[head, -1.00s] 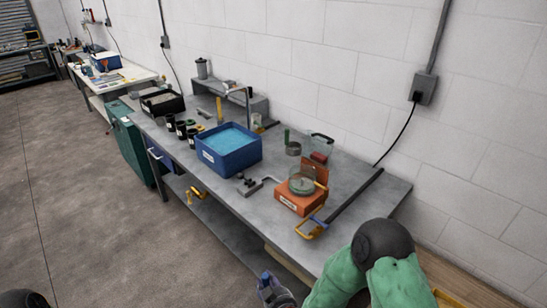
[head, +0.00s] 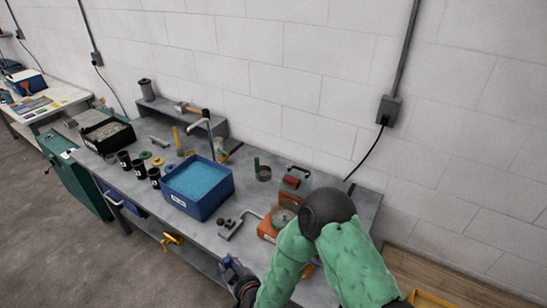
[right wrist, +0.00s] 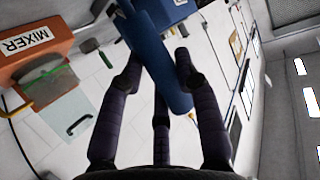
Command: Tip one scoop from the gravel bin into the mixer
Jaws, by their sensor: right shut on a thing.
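The orange mixer (head: 268,229) stands on the bench and is partly hidden by my green right arm. In the right wrist view its orange side, labelled MIXER (right wrist: 32,62), is at the left. The black bin (head: 108,135) with grey gravel-like content stands further left along the bench. My right gripper (right wrist: 157,78) is shut on a thick blue handle (right wrist: 158,62), apart from the mixer. In the head view this gripper (head: 238,278) is low, by the bench's front edge. I cannot make out the scoop's bowl. My left gripper is not in view.
A blue tub (head: 198,190) with light-blue content stands between bin and mixer. Several black cups (head: 139,168) stand left of it. A grey metal fixture (head: 229,226) lies near the front edge.

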